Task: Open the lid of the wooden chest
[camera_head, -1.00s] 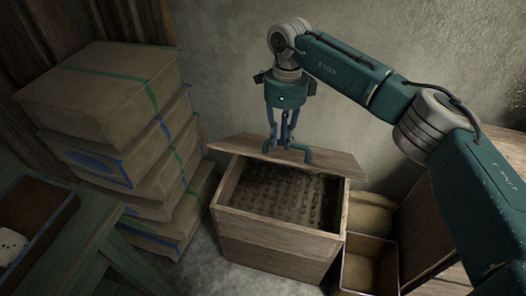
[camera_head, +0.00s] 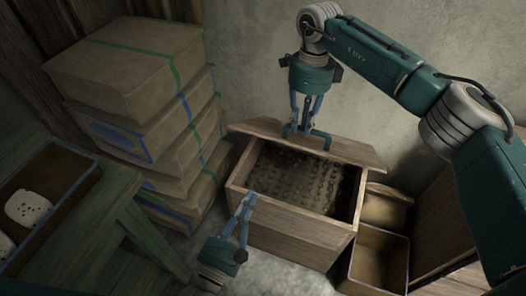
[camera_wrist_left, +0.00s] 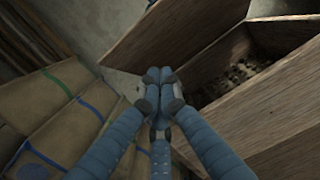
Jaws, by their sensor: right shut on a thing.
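The wooden chest (camera_head: 290,232) stands on the floor against the wall with its top open. Its dark interior (camera_head: 300,178) has a bumpy texture. The lid (camera_head: 353,150) is raised along the chest's back side. My right gripper (camera_head: 305,134) is shut on the lid near its upper edge; the exact contact is hard to make out. My left gripper (camera_head: 248,198) is at the chest's front left corner, with its fingers together and empty. In the left wrist view, its closed fingertips (camera_wrist_left: 160,76) are beside the chest (camera_wrist_left: 255,120), and a gap to it cannot be judged.
A stack of several boxes (camera_head: 140,95) with green and blue bands stands left of the chest. A green wooden table (camera_head: 90,225) with a tray (camera_head: 75,190) is at the left. An open box (camera_head: 378,258) and a sack (camera_head: 385,207) are right of the chest.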

